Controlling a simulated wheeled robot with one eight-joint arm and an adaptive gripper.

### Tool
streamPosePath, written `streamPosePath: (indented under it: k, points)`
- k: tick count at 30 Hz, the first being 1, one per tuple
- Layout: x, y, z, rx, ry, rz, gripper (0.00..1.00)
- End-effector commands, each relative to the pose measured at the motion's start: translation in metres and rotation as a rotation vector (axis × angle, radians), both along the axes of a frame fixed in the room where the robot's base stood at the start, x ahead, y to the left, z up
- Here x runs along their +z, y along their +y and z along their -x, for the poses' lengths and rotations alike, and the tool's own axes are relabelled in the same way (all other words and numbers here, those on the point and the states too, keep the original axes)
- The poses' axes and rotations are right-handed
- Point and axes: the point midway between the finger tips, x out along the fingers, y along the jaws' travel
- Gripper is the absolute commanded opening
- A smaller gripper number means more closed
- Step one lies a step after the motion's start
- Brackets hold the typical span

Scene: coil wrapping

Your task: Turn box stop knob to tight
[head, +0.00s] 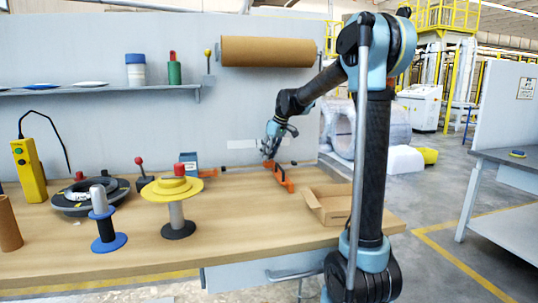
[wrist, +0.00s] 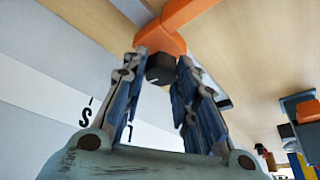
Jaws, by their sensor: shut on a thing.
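The orange box stop (head: 281,177) stands at the back of the wooden bench in the head view, to the right of the middle. In the wrist view the orange stop (wrist: 163,36) fills the top middle, with a black knob (wrist: 160,70) bearing a pale mark on its front. My gripper (head: 269,151) is at the stop, near the back wall. In the wrist view its two blue-grey fingers are on either side of the knob, shut on it. The knob is hidden in the head view.
An open cardboard box (head: 328,206) lies to the right of the stop. A yellow spool (head: 172,190), a blue spool (head: 106,243) and a dark coil (head: 75,203) stand to the left. A brown roll (head: 268,51) hangs above on the wall. The bench's front middle is clear.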

Motion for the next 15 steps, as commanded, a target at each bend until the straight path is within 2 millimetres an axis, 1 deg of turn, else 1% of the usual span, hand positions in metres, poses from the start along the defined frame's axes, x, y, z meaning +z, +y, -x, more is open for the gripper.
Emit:
streamPosePath:
  k: [8, 15]
  points:
    - [0.0002, 0.0007, 0.0001, -0.052, -0.002, 0.0, 0.04]
    - [0.0003, 0.0015, 0.0011, -0.206, -0.002, 0.0, 0.04]
